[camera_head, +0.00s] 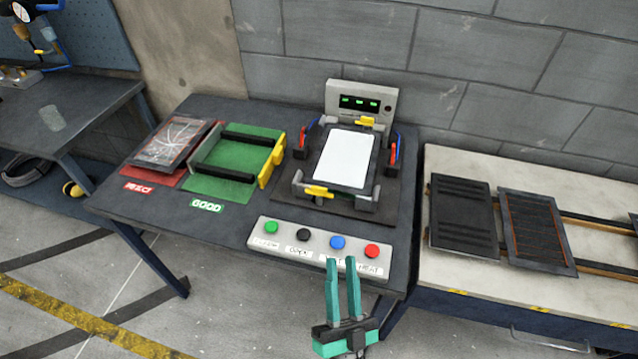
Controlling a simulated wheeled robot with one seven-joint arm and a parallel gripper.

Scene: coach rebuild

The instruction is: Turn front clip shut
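The front clip (319,191) is a yellow lever at the near edge of the dark fixture (372,216). It lies roughly along that edge, left of its middle; I cannot tell whether it is latched. The fixture holds a white panel (346,157) in a dark frame. Another yellow clip (367,121) is at the fixture's back edge. My gripper (342,260) has two teal fingers with a gap between them, and nothing shows in it. It is at the table's front, over the button strip and well apart from the front clip.
The button strip (317,240) has green, black, blue and red buttons. Red-and-blue levers flank the fixture. A display box (358,101) stands behind it. Left are a green GOOD tray (235,158) and a red tray with a cracked panel (172,142). Dark panels (462,215) lie on the right bench.

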